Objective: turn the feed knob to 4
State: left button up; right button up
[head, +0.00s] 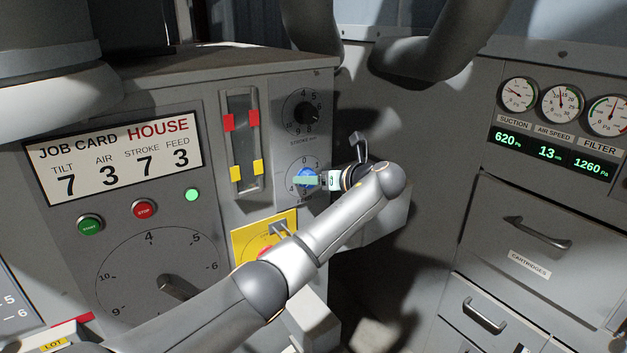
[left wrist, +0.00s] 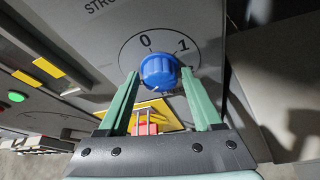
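The blue feed knob (head: 303,177) sits on the grey panel, below the black stroke knob (head: 306,113). In the left wrist view the feed knob (left wrist: 158,70) shows close up, with 0 and 1 of its dial above it. Its pointer reading cannot be made out. My left gripper (head: 314,180) is at the knob; in the wrist view its green fingertips (left wrist: 159,74) stand on either side of it, apparently with narrow gaps. My left gripper hides part of the dial in the head view. My right gripper is not in view.
The job card (head: 118,154) reads tilt 7, air 3, stroke 7, feed 3. A yellow plate (head: 250,242) with a red part lies below the knob, close to my left arm. Slider tabs (head: 235,174) are left of the knob. A cartridges drawer (head: 528,262) is at right.

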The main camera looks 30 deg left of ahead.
pick_arm(q)
jog(key=shift+o, duration=0.9)
jog(key=b+v, duration=0.1)
jog(key=v, duration=1.1)
jog(key=shift+d, duration=0.25)
